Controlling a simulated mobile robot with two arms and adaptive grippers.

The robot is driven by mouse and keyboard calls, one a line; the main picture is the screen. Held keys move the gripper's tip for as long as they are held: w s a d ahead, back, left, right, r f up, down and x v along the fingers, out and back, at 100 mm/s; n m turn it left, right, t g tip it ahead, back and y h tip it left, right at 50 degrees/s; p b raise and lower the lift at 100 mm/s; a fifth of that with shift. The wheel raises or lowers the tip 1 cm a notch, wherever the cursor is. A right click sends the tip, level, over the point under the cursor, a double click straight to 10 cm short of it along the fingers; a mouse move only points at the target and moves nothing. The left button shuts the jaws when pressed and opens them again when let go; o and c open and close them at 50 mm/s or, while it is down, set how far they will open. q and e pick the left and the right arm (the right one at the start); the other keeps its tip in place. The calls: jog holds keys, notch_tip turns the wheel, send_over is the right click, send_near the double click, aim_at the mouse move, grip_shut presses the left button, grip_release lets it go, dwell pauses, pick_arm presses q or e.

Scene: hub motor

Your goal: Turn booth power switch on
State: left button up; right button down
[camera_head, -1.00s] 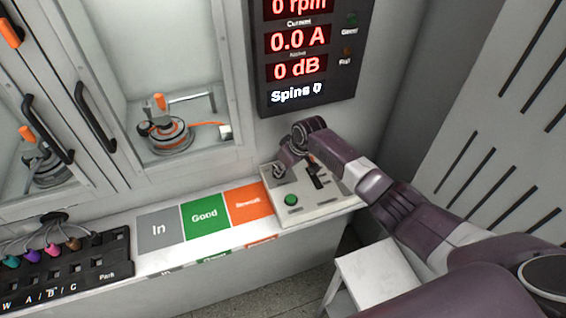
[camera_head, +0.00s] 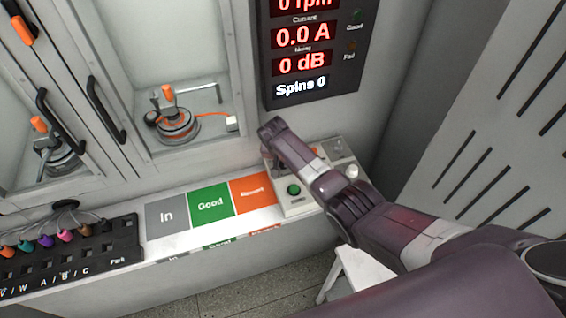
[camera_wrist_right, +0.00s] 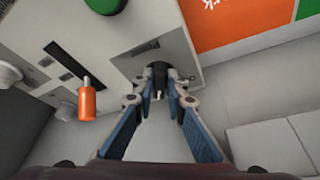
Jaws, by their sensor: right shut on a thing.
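The control panel (camera_head: 297,207) is a pale box at the right end of the ledge; its top also shows in the wrist view (camera_wrist_right: 115,35). My right gripper (camera_wrist_right: 161,74) is shut at the panel's edge on a small dark switch-like part (camera_wrist_right: 160,66). The fingertips hide much of this part, so I cannot tell its position. A small label (camera_wrist_right: 145,48) sits beside it. In the head view my right arm covers the middle of the panel and the fingertips are hidden. My left gripper is not in view.
A dark display (camera_head: 310,65) hangs above. A white stool (camera_head: 368,275) stands below, with bare floor beside it.

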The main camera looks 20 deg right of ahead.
jog(key=shift+w+a+m+h+b, duration=0.2)
jog(key=shift+m+h+b, duration=0.2)
jog(key=shift+m+b, duration=0.65)
jog(key=shift+m+g, duration=0.3)
jog(key=shift+m, duration=0.25)
jog(key=c, duration=1.9)
grip_release()
jog(key=shift+c, duration=0.2)
jog(key=shift+r, duration=0.1)
jog(key=v, duration=1.2)
jog(key=shift+a, duration=0.15)
